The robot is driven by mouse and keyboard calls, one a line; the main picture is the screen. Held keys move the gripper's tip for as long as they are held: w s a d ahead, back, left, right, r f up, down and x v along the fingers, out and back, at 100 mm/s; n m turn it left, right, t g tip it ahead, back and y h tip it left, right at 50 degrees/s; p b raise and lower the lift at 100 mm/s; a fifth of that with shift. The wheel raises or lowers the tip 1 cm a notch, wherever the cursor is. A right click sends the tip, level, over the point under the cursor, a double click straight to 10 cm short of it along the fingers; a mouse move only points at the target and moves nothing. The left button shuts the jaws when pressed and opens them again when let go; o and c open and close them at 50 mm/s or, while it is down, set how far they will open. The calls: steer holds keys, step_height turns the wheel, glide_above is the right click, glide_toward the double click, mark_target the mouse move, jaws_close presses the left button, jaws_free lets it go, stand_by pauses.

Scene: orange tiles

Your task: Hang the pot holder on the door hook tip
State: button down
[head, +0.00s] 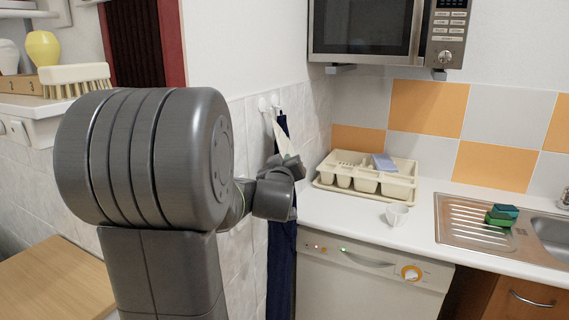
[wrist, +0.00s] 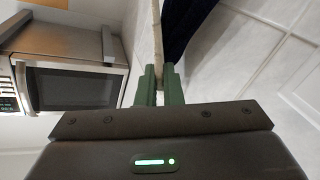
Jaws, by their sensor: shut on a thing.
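The pot holder (head: 284,140) looks like a pale, flat piece, standing up from my gripper (head: 288,162) in the head view. In the wrist view the pot holder (wrist: 157,35) is seen edge-on as a thin cream strip between the green fingers of my gripper (wrist: 159,85), which are shut on it. White hooks (head: 268,104) are on the tiled wall just above and left of the pot holder. The pot holder's top lies close to the hooks in the head view; I cannot tell whether it touches one.
A dark blue cloth (head: 281,240) hangs below the hooks, beside my gripper; it also shows in the wrist view (wrist: 188,25). A microwave (head: 385,30) is above.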

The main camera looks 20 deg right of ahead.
steer(key=shift+f, duration=0.15)
steer(key=c, duration=1.5)
jaws_free()
steer(key=shift+d, duration=0.1)
steer(key=b+v, duration=0.1)
steer(key=v, duration=1.3)
steer(key=shift+b, duration=0.35)
steer(key=shift+w, duration=0.15)
steer(key=p+x, duration=0.2)
steer(key=x, duration=1.1)
steer(key=shift+w+d, duration=0.25)
steer(key=shift+w, duration=0.1)
